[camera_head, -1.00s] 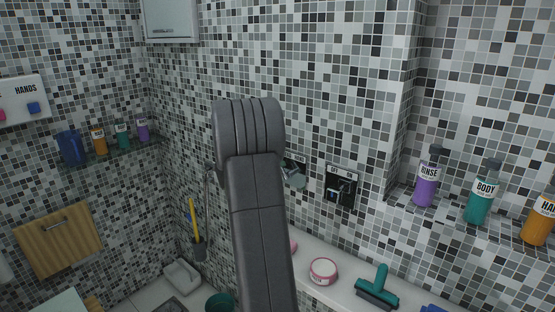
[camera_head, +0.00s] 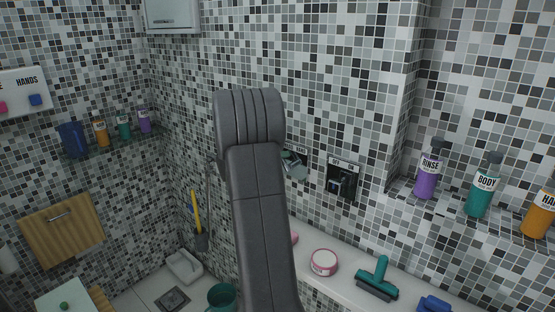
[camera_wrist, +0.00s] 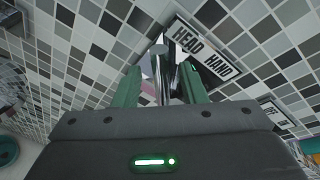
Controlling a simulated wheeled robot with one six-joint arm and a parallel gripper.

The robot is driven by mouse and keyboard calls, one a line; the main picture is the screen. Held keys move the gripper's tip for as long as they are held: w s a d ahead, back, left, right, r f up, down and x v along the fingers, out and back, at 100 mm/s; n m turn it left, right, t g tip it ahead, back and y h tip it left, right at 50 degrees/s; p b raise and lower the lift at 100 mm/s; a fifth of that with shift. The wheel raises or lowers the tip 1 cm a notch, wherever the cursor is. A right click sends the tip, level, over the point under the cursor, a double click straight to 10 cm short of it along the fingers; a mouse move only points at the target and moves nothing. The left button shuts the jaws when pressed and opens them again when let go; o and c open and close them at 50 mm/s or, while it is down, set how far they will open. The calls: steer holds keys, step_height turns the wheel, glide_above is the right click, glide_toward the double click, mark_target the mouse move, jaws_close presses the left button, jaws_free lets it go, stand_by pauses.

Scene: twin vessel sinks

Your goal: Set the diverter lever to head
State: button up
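The diverter has a label plate reading HEAD and HAND (camera_wrist: 208,48) on the tiled wall in the wrist view. Its chrome lever (camera_wrist: 161,72) stands below the HEAD side of the plate. My gripper (camera_wrist: 162,78) has its two green fingers apart, one on each side of the lever. Gaps show between the fingers and the lever, and I see no clear grip. In the head view the diverter's chrome part (camera_head: 294,165) shows just right of my arm, which hides my gripper and part of the plate.
A black OFF/ON control panel (camera_head: 343,181) is on the wall to the right. Below are a ledge with a pink-rimmed round tin (camera_head: 324,262) and a teal squeegee (camera_head: 376,278). Rinse (camera_head: 428,172) and body (camera_head: 482,188) bottles stand on a right shelf.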

steer(key=b+v, duration=0.2)
steer(key=v, duration=1.1)
steer(key=shift+s+a, duration=0.25)
steer(key=shift+s, duration=0.05)
steer(key=shift+r, duration=0.1)
steer(key=p+x, duration=0.1)
steer(key=x, duration=1.3)
steer(key=shift+p, duration=0.35)
steer(key=shift+s+r, duration=0.1)
steer(key=shift+s, duration=0.05)
